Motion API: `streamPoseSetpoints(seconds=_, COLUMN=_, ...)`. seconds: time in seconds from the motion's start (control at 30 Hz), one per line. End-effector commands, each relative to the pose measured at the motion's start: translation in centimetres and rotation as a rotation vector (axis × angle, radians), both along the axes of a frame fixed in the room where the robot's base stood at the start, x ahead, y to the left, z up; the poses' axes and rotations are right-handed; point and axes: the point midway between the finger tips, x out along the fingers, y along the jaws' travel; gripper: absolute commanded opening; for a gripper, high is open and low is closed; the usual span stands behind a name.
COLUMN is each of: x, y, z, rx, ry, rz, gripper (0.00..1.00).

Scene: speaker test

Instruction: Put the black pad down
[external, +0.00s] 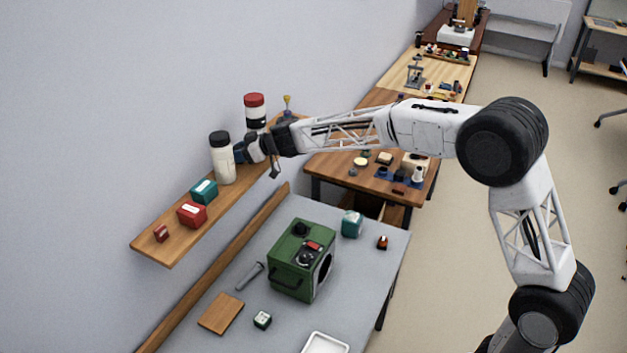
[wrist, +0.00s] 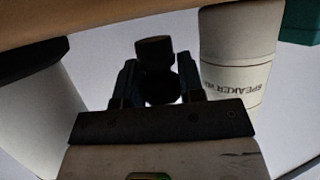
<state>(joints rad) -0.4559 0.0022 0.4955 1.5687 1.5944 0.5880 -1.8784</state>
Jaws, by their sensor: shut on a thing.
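My gripper (external: 254,149) reaches over the wall shelf (external: 165,247), between a white bottle with a black cap (external: 223,165) and a bottle with a red cap (external: 255,108). In the wrist view, my gripper (wrist: 158,82) is shut on a small dark thing, which I take for the black pad (wrist: 154,48). Its lower part is lost in shadow between the fingers. In the external view the pad is too small and dark to make out. I cannot tell whether it touches the shelf.
In the wrist view a bottle with printed lettering (wrist: 240,55) is close on the right. A teal box (external: 204,191) and red boxes (external: 192,214) stand along the shelf. Below, a green speaker box (external: 291,272) and several small things occupy the grey table (external: 225,275).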

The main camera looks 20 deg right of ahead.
Motion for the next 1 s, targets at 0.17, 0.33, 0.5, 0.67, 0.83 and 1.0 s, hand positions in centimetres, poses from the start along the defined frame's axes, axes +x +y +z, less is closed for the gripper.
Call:
streamPoseSetpoints(seconds=0.17, x=0.0, y=0.0, z=-1.1, rx=0.001, ry=-0.002, rz=-0.001, gripper=0.11)
streamPoseSetpoints(seconds=0.33, x=0.0, y=0.0, z=-1.2, rx=0.001, ry=-0.003, rz=0.000, gripper=0.11)
streamPoseSetpoints(seconds=0.5, x=0.0, y=0.0, z=-1.3, rx=0.001, ry=-0.003, rz=0.000, gripper=0.11)
streamPoseSetpoints(seconds=0.67, x=0.0, y=0.0, z=-1.6, rx=0.000, ry=-0.002, rz=0.001, gripper=0.11)
streamPoseSetpoints(seconds=0.83, x=0.0, y=0.0, z=-1.6, rx=0.000, ry=-0.002, rz=0.001, gripper=0.60)
streamPoseSetpoints(seconds=1.0, x=0.0, y=0.0, z=-1.6, rx=0.000, ry=-0.002, rz=0.001, gripper=0.62)
